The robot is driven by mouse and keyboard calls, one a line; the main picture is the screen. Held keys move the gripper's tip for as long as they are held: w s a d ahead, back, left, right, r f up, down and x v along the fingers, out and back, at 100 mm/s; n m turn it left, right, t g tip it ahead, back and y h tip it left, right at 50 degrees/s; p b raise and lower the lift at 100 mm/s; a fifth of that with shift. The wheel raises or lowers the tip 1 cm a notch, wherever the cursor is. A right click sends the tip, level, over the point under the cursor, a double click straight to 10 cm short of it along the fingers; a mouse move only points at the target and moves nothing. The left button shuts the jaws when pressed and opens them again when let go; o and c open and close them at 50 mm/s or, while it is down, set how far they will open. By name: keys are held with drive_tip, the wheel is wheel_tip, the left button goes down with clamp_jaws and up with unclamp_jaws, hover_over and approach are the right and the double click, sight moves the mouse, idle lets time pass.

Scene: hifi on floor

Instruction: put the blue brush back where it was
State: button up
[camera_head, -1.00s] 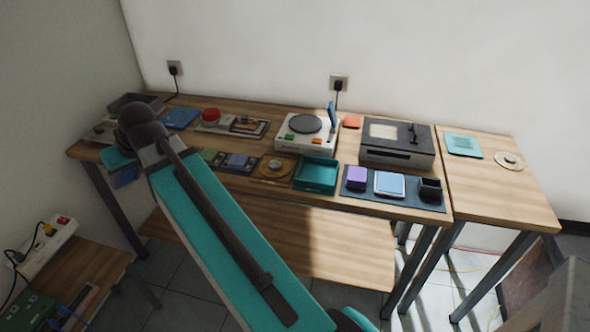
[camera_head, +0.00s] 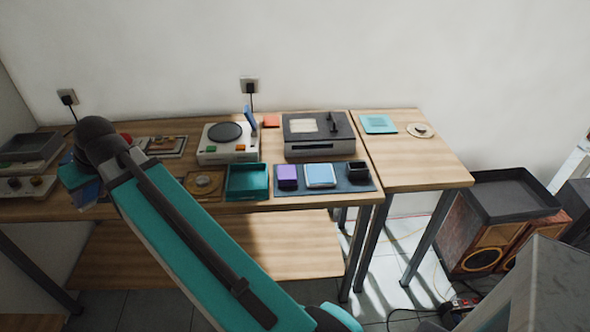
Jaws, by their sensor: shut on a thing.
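My arm's teal link runs up and left across the view, and its dark elbow hides part of the table. My gripper (camera_head: 80,190) is at the far left of the arm, over the table's front edge, mostly hidden behind the arm. A blue piece, seemingly the blue brush (camera_head: 87,193), shows just below the teal wrist and is held there; its shape is partly hidden. The fingertips cannot be made out.
A white turntable (camera_head: 228,143) has a blue upright piece (camera_head: 250,116) at its right. A teal tray (camera_head: 247,195), a dark mat (camera_head: 358,183) with a purple box (camera_head: 287,176), and a dark deck (camera_head: 318,148) stand nearby. The right table (camera_head: 430,170) is mostly clear. Speakers (camera_head: 470,240) stand at right.

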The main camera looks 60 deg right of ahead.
drive_tip(key=shift+a, duration=0.2)
drive_tip(key=shift+d, duration=0.1)
drive_tip(key=shift+w+d, duration=0.1)
drive_tip(key=shift+d, duration=0.2)
drive_tip(key=s+d+f+m+g+h, duration=0.15)
drive_tip(key=s+d, duration=0.25)
drive_tip(key=d, duration=0.9)
drive_tip(key=s+d+r+m+g, duration=0.1)
drive_tip(key=s+d+m, duration=0.15)
drive_tip(key=d, duration=1.05)
drive_tip(key=s+d+f+m+g+h, duration=0.1)
drive_tip(key=s+d, duration=0.3)
drive_tip(key=d, duration=0.9)
drive_tip(key=s+d+m+g, duration=0.1)
drive_tip(key=s+d+m, duration=0.1)
drive_tip(key=s+d, duration=0.6)
drive_tip(key=s+d+m+g, duration=0.1)
drive_tip(key=s+d, duration=0.8)
drive_tip(key=s, duration=0.6)
drive_tip(key=s+d+m+g, duration=0.1)
drive_tip(key=s+d+m, duration=0.1)
drive_tip(key=s+d, duration=0.7)
drive_tip(key=s, duration=0.3)
drive_tip(key=shift+d+m, duration=0.15)
drive_tip(key=shift+m, duration=0.15)
